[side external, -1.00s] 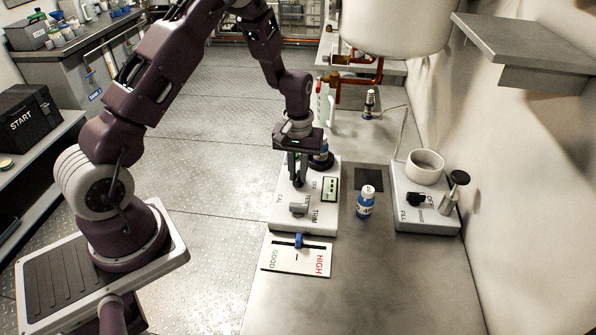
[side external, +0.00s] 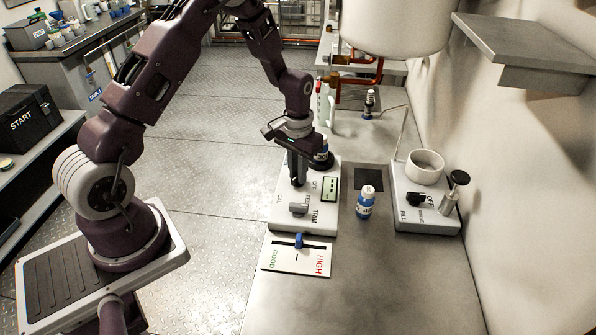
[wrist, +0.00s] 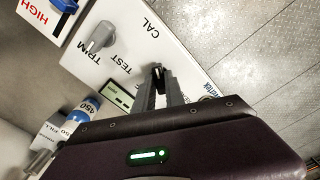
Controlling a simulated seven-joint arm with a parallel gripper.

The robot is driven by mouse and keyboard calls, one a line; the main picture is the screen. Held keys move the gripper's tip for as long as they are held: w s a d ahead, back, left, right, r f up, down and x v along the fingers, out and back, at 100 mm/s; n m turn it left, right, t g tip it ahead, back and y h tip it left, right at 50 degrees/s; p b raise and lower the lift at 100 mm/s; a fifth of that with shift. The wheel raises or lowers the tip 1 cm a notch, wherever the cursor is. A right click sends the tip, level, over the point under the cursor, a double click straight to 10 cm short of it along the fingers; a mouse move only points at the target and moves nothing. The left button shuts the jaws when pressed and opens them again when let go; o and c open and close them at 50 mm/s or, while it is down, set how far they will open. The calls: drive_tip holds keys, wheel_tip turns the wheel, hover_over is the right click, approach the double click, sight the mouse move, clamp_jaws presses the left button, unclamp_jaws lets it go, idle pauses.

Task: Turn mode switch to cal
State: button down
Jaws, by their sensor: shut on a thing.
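The mode switch is a small black knob (wrist: 157,70) on a white panel box (side external: 283,221), with TEST and CAL lettering near it in the wrist view. My gripper (side external: 297,182) points down onto the panel. Its fingers (wrist: 159,84) are shut on the black knob, which they mostly hide. In the side view the knob is hidden behind the fingers. I cannot tell exactly which label the knob points at.
A grey TRIM knob (side external: 298,208) and a small display (side external: 330,189) share the panel. The front bench is clear.

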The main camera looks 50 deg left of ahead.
drive_tip(key=c, duration=1.4)
unclamp_jaws()
wheel_tip(320, 180, up, 7)
drive_tip(key=shift+r, duration=0.1)
